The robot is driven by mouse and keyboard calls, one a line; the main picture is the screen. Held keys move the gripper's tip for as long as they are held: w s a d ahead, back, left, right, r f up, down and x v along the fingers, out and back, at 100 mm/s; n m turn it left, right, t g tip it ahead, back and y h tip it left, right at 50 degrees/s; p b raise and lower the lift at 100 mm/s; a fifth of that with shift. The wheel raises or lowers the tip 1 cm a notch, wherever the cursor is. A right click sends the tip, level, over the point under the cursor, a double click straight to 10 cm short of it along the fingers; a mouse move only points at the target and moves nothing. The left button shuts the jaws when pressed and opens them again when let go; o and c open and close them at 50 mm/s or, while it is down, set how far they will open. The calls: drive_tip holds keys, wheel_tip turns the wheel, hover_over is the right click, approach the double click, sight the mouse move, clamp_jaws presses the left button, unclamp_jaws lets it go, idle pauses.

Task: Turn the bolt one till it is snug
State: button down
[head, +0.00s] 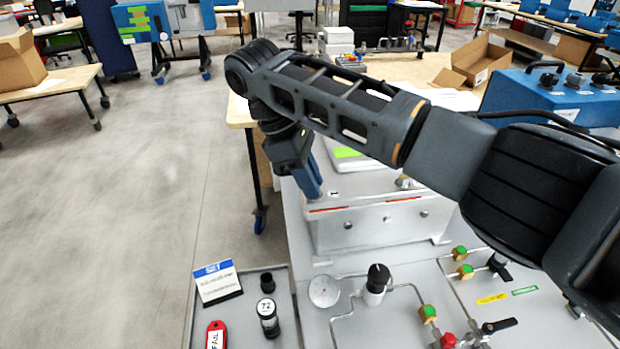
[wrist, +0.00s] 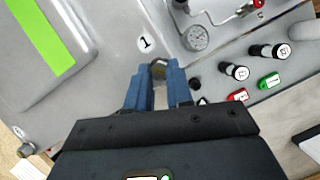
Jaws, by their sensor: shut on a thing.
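My gripper (head: 314,190) reaches down at the near left corner of the grey metal housing (head: 375,222). In the wrist view its two blue fingers (wrist: 158,82) are closed around a small dark bolt head (wrist: 158,66), beside the printed label "1" (wrist: 145,43). That label also shows in the head view (head: 334,192), just right of the fingertips. The bolt's shank and seat are hidden, so I cannot tell how far in it sits. Another bolt (wrist: 26,150) shows at a different corner of the housing in the wrist view.
A green stripe (wrist: 40,35) marks the housing's raised lid. In front are a pressure gauge (head: 324,291), a black knob (head: 378,278), tubing and valves. A tray (head: 287,318) at the front left holds vials, a red tag (head: 216,335) and a card (head: 218,283). Open floor lies left.

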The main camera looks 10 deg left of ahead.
drive_tip(key=m, duration=0.2)
drive_tip(key=m+g, duration=0.1)
drive_tip(key=m, duration=0.1)
drive_tip(key=m+g+y, duration=0.1)
drive_tip(key=m, duration=0.1)
drive_tip(key=shift+w+r, duration=0.15)
drive_tip(key=shift+w, duration=0.15)
drive_tip(key=m, duration=0.2)
drive_tip(key=m+g+y, duration=0.1)
drive_tip(key=m, duration=0.1)
drive_tip(key=m+y, duration=0.1)
drive_tip(key=m, duration=0.1)
drive_tip(key=shift+w+d+m+g, duration=0.15)
drive_tip(key=shift+d+m+g, duration=0.1)
drive_tip(key=shift+m+g, duration=0.15)
drive_tip(key=m+y, duration=0.1)
drive_tip(key=m, duration=0.3)
drive_tip(key=m+y, duration=0.1)
drive_tip(key=m, duration=0.1)
drive_tip(key=shift+d+y, duration=0.3)
drive_tip(key=m+y, duration=0.1)
drive_tip(key=m, duration=0.2)
drive_tip(key=m+t+y, duration=0.1)
drive_tip(key=m, duration=0.2)
drive_tip(key=shift+d+m, duration=0.2)
drive_tip(key=shift+m, duration=0.1)
drive_tip(key=c, duration=1)
unclamp_jaws()
